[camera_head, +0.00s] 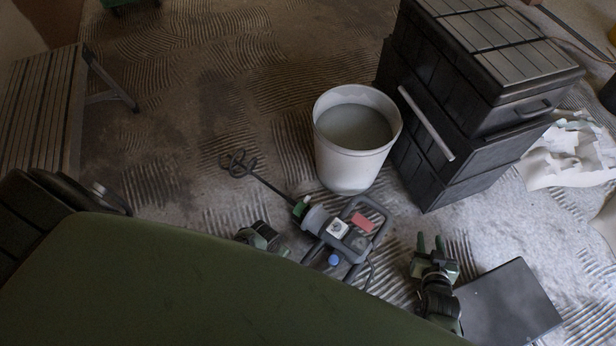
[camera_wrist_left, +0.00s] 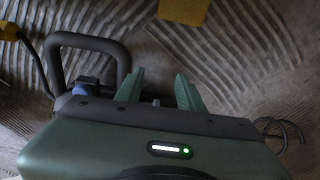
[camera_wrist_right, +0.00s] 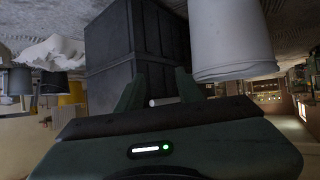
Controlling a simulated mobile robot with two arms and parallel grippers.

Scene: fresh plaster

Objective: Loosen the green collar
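The green collar (camera_head: 301,207) sits on the mixing drill (camera_head: 338,230), between its grey body and the shaft. The drill lies on the floor, with its whisk (camera_head: 241,166) toward the upper left. My left gripper (camera_head: 262,232) is just left of the drill body, partly hidden by my green body. In the left wrist view its fingers (camera_wrist_left: 158,88) are apart and empty, beside the drill's grey handle frame (camera_wrist_left: 88,42); the collar cannot be made out there. My right gripper (camera_head: 430,243) is right of the drill, away from the collar. Its fingers (camera_wrist_right: 158,92) are apart and empty.
A white bucket (camera_head: 345,172) of grey mix stands behind the drill. Black stacked toolboxes (camera_head: 440,110) stand beside it. A dark flat panel (camera_head: 508,305) is near my right gripper. A slatted bench (camera_head: 40,110) stands at left. The floor around the whisk is clear.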

